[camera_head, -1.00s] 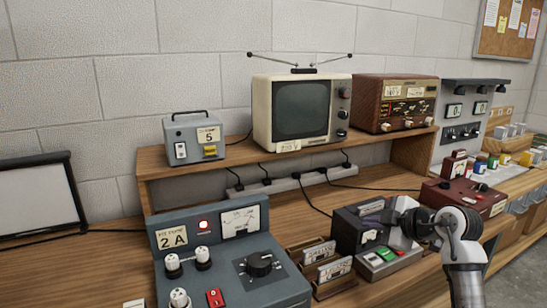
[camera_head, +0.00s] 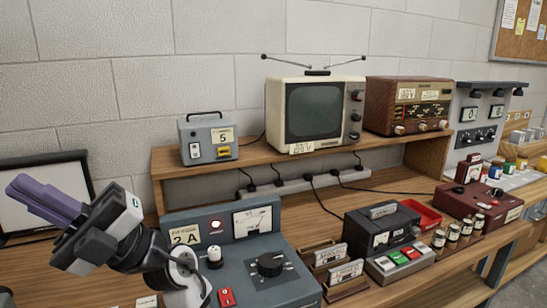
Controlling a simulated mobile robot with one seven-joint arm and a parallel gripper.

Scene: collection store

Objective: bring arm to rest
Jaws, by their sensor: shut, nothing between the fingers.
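My gripper (camera_head: 48,205) is at the left of the head view, raised in front of the framed white panel and the left side of the blue-grey console. Its purple fingers point up and left, are shut together and hold nothing. My wrist and forearm run down to the bottom edge and hide the console's lower left part.
The blue-grey console marked 2A (camera_head: 272,295) stands close to my arm. Right of it are card holders (camera_head: 345,270), a dark device (camera_head: 383,228), a red tray (camera_head: 424,214) and small jars (camera_head: 452,232). A television (camera_head: 314,112), a radio (camera_head: 407,105) and a grey box (camera_head: 207,137) stand on the shelf.

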